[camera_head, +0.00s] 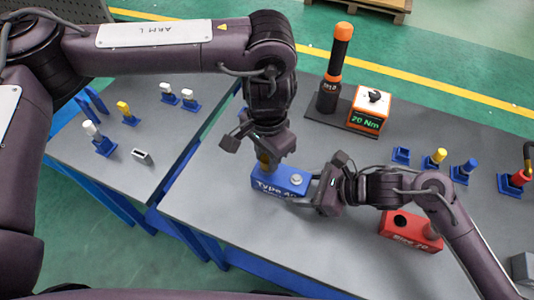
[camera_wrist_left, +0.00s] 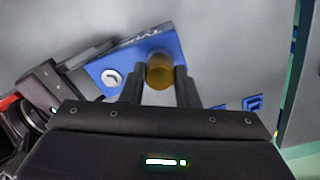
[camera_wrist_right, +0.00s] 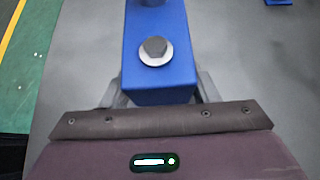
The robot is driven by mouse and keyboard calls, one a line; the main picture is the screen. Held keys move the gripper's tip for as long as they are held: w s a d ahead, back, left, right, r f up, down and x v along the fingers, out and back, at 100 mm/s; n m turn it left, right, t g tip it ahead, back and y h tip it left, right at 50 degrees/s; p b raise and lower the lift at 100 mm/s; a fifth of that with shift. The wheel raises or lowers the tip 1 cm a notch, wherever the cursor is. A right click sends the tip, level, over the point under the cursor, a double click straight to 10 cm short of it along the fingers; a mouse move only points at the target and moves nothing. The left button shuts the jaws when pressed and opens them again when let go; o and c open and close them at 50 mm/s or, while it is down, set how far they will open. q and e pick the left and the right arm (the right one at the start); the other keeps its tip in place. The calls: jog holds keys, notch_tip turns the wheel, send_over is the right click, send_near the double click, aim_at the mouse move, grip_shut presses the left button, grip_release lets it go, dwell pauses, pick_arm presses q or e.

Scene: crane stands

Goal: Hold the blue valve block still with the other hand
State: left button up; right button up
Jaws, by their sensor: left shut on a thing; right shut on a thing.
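The blue valve block (camera_head: 290,181) lies on the grey table, with white lettering on its front and a silver bolt (camera_wrist_right: 154,50) on top. My right gripper (camera_head: 313,189) is shut on the block's right end; in the right wrist view its fingers flank the block (camera_wrist_right: 160,85). My left gripper (camera_head: 263,155) comes down from above and is shut on a brass-yellow cylinder (camera_wrist_left: 160,70) at the block's left end. In the left wrist view the fingers lie on both sides of it. Its lower end and whether it is seated are hidden.
A red block (camera_head: 405,228) with a dark hole lies right of my right gripper. A black-orange tool (camera_head: 330,85) and a torque display (camera_head: 368,110) reading "20 Nm" stand behind. Small blue stands (camera_head: 462,172) line the right. Another table (camera_head: 130,170) holds more stands.

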pick_arm(q)
jog(key=m, duration=0.3)
jog(key=shift+m, duration=1)
jog(key=m, duration=0.2)
jog(key=shift+m, duration=1.6)
